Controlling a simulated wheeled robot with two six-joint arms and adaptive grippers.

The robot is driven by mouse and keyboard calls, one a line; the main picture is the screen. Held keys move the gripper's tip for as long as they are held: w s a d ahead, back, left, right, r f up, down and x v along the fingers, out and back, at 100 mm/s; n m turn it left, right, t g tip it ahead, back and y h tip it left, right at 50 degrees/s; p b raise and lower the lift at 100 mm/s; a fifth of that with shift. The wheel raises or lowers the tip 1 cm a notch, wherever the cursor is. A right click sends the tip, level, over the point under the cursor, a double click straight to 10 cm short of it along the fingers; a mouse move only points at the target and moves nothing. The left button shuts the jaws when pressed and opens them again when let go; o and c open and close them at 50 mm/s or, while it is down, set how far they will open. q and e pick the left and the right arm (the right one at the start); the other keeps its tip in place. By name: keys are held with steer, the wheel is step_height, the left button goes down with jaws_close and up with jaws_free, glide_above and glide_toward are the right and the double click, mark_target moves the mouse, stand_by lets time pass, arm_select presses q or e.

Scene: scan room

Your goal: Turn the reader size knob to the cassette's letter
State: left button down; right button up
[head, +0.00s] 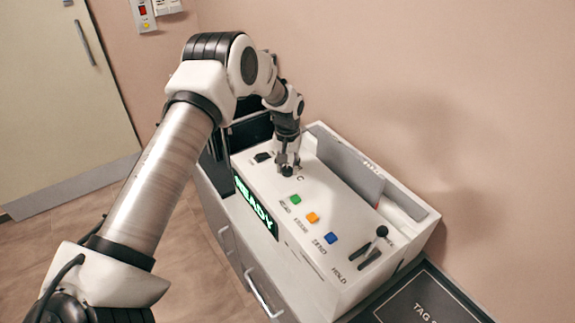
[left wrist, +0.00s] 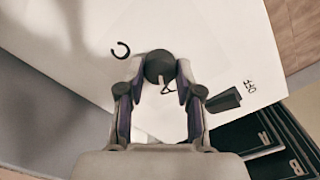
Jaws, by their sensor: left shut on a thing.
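The reader (head: 325,190) is a white console with a lit green READY display (head: 255,205). The dark round size knob (head: 287,170) sits on its top panel; it also shows in the left wrist view (left wrist: 159,65). My left gripper (head: 288,160) reaches down onto the knob, its fingers shut on the knob's two sides. A pale pointer mark shows at the knob's lower edge in the left wrist view, toward a partly hidden letter that looks like A. I cannot identify the cassette for certain. My right gripper is not in view.
Green (head: 295,199), orange (head: 312,218) and blue (head: 331,238) buttons line the panel. A black-knobbed lever (head: 381,232) stands by HOLD. A grey plate (head: 350,165) stands behind the panel. A black TAG mat (head: 420,300) lies front right. A dark item marked B (left wrist: 296,166) shows in the left wrist view.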

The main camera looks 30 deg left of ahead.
mark_target(287, 169)
arm_select(q)
steer(key=shift+s+f+n, duration=0.2)
steer(key=shift+n, duration=0.3)
steer(key=c, duration=0.8)
jaws_free()
steer(key=shift+o, duration=0.2)
steer(key=shift+w+r, duration=0.1)
steer(key=shift+w, duration=0.05)
steer(key=shift+r, duration=0.2)
step_height(287, 169, up, 12)
steer(key=shift+f, duration=0.2)
